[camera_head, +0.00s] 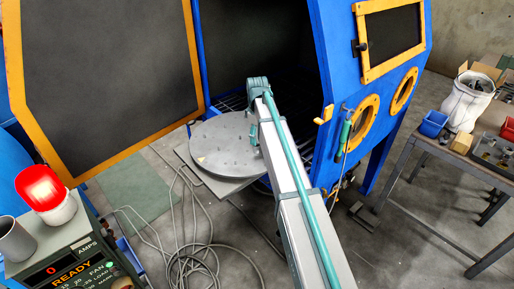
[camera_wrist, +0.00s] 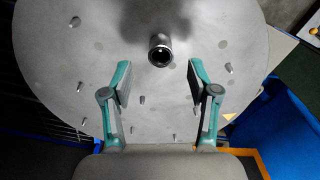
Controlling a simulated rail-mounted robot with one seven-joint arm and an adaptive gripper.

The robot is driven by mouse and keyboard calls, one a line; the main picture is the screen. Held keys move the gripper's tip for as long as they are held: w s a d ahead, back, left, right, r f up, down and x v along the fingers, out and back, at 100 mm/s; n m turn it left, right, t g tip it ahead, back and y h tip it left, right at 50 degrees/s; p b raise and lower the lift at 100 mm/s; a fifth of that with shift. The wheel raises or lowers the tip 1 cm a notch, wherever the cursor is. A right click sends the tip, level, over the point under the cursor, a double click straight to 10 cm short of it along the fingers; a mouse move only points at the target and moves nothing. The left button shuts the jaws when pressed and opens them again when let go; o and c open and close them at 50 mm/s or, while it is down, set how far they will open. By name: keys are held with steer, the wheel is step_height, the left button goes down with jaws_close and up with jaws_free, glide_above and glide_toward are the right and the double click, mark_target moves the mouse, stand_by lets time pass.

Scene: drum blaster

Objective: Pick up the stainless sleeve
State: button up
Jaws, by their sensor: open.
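The stainless sleeve (camera_wrist: 160,50) is a short, shiny metal tube on the round grey turntable (camera_wrist: 60,55) in the wrist view. Its dark open end faces the camera. My gripper (camera_wrist: 159,72) is open, with its two teal-backed fingers apart. The sleeve lies just beyond the fingertips, roughly centred between them, and nothing is between the pads. In the head view the turntable (camera_head: 205,150) stands in front of the open blue cabinet, and my arm reaches over its right side. The sleeve and my fingertips are hidden there.
Several short pegs stand on the turntable around the sleeve. The blue cabinet (camera_head: 330,60) has its door (camera_head: 100,80) swung open at left. A workbench (camera_head: 440,150) with a blue bin (camera_head: 432,124) stands at right.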

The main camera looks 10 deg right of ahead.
mark_target(258, 145)
steer(key=shift+s+d+f+p, duration=0.1)
steer(key=shift+f+p, duration=0.5)
steer(key=shift+f, duration=0.7)
steer(key=shift+s+f+p, duration=0.1)
steer(key=shift+f+p, duration=0.45)
steer(key=shift+f, duration=0.75)
jaws_close()
